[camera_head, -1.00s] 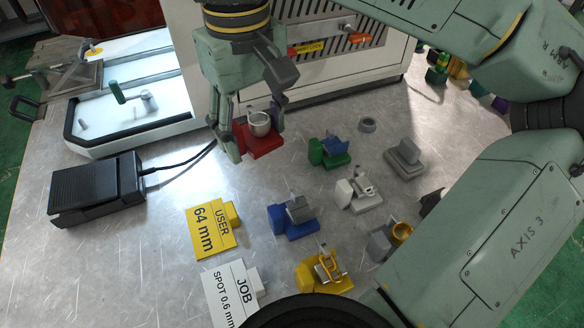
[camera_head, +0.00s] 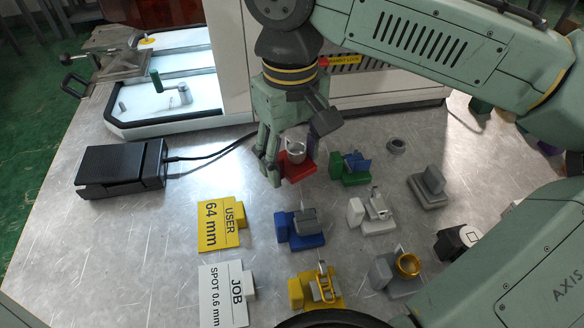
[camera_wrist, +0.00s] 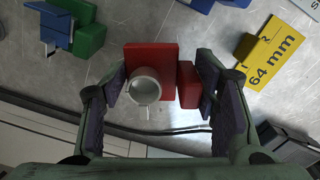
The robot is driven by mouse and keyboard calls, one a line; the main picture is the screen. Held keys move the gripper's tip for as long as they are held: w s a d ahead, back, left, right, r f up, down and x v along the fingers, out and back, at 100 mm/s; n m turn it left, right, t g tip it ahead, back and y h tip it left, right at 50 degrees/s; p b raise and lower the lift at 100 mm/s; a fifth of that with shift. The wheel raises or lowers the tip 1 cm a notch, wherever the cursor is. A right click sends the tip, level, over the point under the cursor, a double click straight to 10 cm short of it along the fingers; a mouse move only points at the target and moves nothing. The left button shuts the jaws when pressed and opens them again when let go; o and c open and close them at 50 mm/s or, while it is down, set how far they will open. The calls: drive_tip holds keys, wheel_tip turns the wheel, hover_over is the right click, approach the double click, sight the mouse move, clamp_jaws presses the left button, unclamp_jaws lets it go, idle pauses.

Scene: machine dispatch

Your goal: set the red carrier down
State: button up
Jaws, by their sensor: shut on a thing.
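The red carrier (camera_head: 297,171) is between the fingers of my gripper (camera_head: 293,160), left of the green carrier, in the head view. It is level, and a pale grey ring-shaped cup sits on it. In the wrist view the red carrier (camera_wrist: 152,57) shows as a flat red base with a red block at its right, and the fingers of my gripper (camera_wrist: 162,85) flank it. My gripper is shut on the carrier. It is low over the metal table (camera_head: 190,262); I cannot tell whether its underside touches.
A green carrier (camera_head: 345,176), a blue carrier (camera_head: 298,237), a white one (camera_head: 357,214) and a yellow one (camera_head: 298,292) stand close by. A black pedal box (camera_head: 120,168) with a cable lies left. A yellow sign (camera_head: 219,224) and a white sign (camera_head: 222,292) stand front left.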

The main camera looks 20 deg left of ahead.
sight(291, 161)
drive_tip(key=shift+f, duration=1.65)
drive_tip(key=shift+f, duration=0.15)
drive_tip(key=o, duration=1.4)
drive_tip(key=shift+c, duration=0.2)
wheel_tip(291, 161, up, 12)
drive_tip(key=shift+r, duration=0.2)
